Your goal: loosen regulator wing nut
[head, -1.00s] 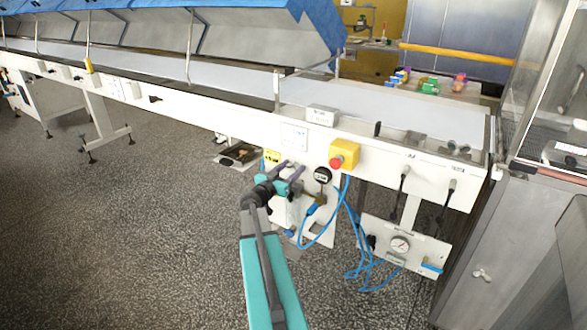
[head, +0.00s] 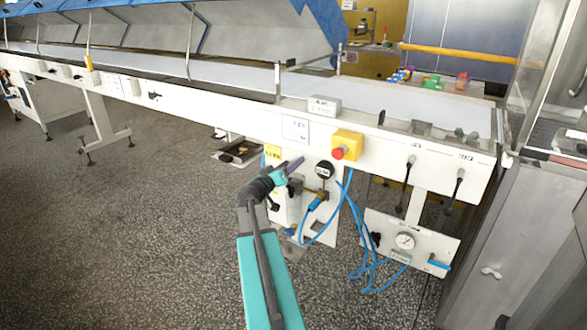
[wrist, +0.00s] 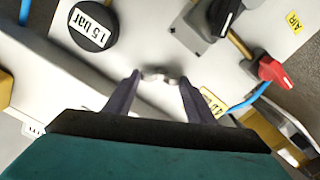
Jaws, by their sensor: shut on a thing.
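In the wrist view the small metallic wing nut (wrist: 160,76) sits on the white panel (wrist: 140,35), between the tips of my two dark fingers. My gripper (wrist: 159,82) is shut on it. A round black dial marked 1.5 bar (wrist: 92,25) is on the panel at upper left. In the head view my gripper (head: 296,173) reaches the panel just left of the dark round dial (head: 324,170). The wing nut cannot be made out there, hidden by the gripper or too small.
A black knob on a grey block (wrist: 218,22) and a red lever (wrist: 273,70) flank the nut at right. Blue hoses (head: 352,225) hang right of my gripper. A yellow box with a red button (head: 346,146) is above. Open floor (head: 150,240) lies left.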

